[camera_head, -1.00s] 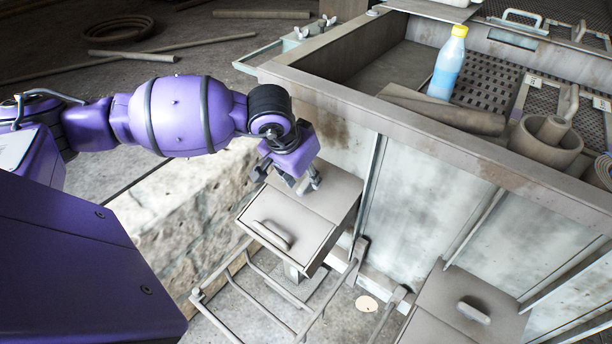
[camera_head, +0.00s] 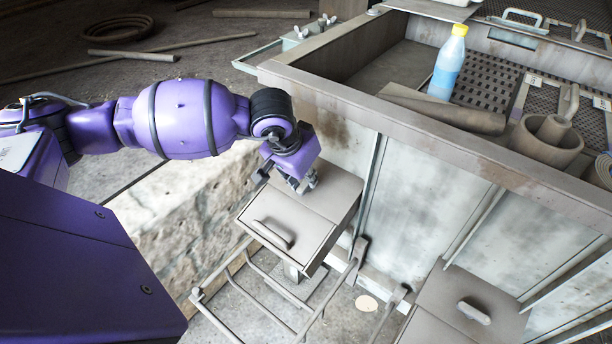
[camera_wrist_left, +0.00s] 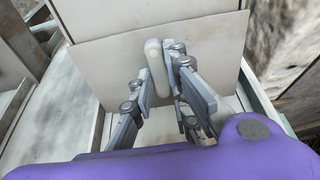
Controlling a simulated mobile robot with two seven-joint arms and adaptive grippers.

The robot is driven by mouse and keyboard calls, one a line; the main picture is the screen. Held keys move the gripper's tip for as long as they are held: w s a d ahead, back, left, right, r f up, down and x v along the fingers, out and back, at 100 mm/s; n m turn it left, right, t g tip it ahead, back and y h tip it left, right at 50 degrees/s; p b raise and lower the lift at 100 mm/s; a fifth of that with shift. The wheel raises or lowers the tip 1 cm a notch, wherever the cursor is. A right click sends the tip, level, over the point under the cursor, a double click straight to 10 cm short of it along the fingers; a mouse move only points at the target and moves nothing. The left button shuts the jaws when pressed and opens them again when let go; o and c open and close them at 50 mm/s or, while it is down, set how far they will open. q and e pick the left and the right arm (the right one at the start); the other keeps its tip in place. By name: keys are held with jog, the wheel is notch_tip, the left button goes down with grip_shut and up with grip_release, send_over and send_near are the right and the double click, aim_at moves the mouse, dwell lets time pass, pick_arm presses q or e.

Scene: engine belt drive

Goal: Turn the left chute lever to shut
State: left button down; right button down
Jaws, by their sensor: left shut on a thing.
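The left chute (camera_head: 312,230) is a grey box on the outside of the tank wall, with a curved bar handle (camera_head: 272,234) on its near face. My left gripper (camera_head: 300,183) points down at the upper part of this box. In the wrist view, a rounded light-grey lever (camera_wrist_left: 155,62) stands out from a flat panel. The fingers of my left gripper (camera_wrist_left: 163,88) lie on either side of it and are shut on it. In the head view the gripper hides the gripped part. My right gripper is not in view.
A second chute (camera_head: 440,290) with a handle stands to the right. The tank (camera_head: 450,150) holds a blue bottle (camera_head: 448,64) with a yellow cap and grey cylindrical parts. A stone block (camera_head: 180,210) lies left of the chute, and a metal pipe frame (camera_head: 265,312) stands below.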

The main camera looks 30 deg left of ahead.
pick_arm(q)
jog(key=shift+f+n+b, duration=0.15)
jog(key=shift+n+b, duration=0.45)
jog(key=shift+n, duration=0.6)
jog(key=n+b, duration=0.1)
jog(key=n, duration=0.1)
jog(key=shift+n+y, duration=0.3)
jog(key=shift+n, duration=0.1)
jog(key=n+b, duration=0.2)
jog(key=n, duration=0.1)
jog(key=shift+n, duration=0.3)
jog(key=n+b, duration=0.1)
jog(key=n, duration=0.1)
jog(key=n+b, duration=0.1)
jog(key=n, duration=0.1)
jog(key=shift+n+g+y, duration=0.3)
jog(key=n+b, duration=0.2)
jog(key=n, duration=0.1)
jog(key=shift+s+n+g, duration=0.1)
jog(key=shift+n+g, duration=0.2)
jog(key=shift+n, duration=0.4)
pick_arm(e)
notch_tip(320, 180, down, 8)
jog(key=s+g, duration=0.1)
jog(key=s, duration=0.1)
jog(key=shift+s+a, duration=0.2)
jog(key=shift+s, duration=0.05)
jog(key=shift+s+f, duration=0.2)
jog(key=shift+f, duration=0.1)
